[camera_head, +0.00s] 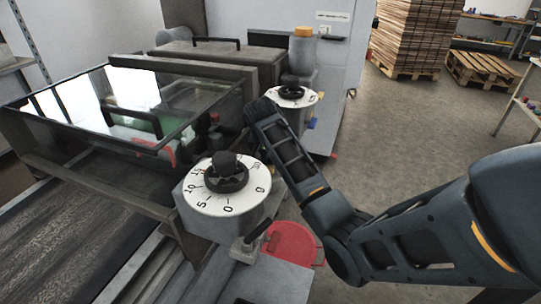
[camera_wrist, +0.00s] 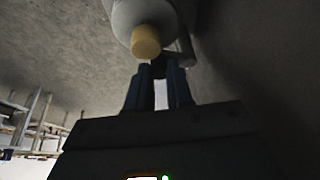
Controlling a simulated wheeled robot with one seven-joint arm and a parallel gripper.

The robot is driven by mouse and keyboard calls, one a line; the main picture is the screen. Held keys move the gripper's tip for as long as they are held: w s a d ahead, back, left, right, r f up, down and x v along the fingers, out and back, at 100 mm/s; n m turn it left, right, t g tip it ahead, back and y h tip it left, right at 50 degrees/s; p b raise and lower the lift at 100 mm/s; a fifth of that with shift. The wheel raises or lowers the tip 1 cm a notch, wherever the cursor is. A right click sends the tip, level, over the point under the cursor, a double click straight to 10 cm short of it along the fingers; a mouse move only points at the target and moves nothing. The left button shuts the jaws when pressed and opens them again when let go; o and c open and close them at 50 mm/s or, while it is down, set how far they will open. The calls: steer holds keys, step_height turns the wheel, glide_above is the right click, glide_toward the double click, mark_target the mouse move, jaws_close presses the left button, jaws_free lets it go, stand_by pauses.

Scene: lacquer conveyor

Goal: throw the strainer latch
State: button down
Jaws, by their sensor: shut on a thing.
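In the wrist view my gripper (camera_wrist: 159,80) is shut on a small dark piece (camera_wrist: 158,67), which appears to be the strainer latch. The piece sits just under a grey rounded body (camera_wrist: 128,14) with a tan cap (camera_wrist: 146,41), and a bracket shows at its right. The latch's exact angle is too dark to tell. In the head view my arm reaches up and left past the near dial, and its gripper is hidden there.
A white numbered dial (camera_head: 218,207) with a black knob stands on the near housing; a second dial (camera_head: 291,105) is farther back. A glass cover (camera_head: 120,95) spans the conveyor (camera_head: 55,225) at left. A red disc (camera_head: 292,243) lies below the near dial. Open floor (camera_head: 410,130) lies at right.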

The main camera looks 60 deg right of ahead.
steer(key=c, duration=1)
jaws_free()
steer(key=v, duration=0.7)
steer(key=shift+a+r, duration=0.2)
steer(key=shift+r, duration=0.15)
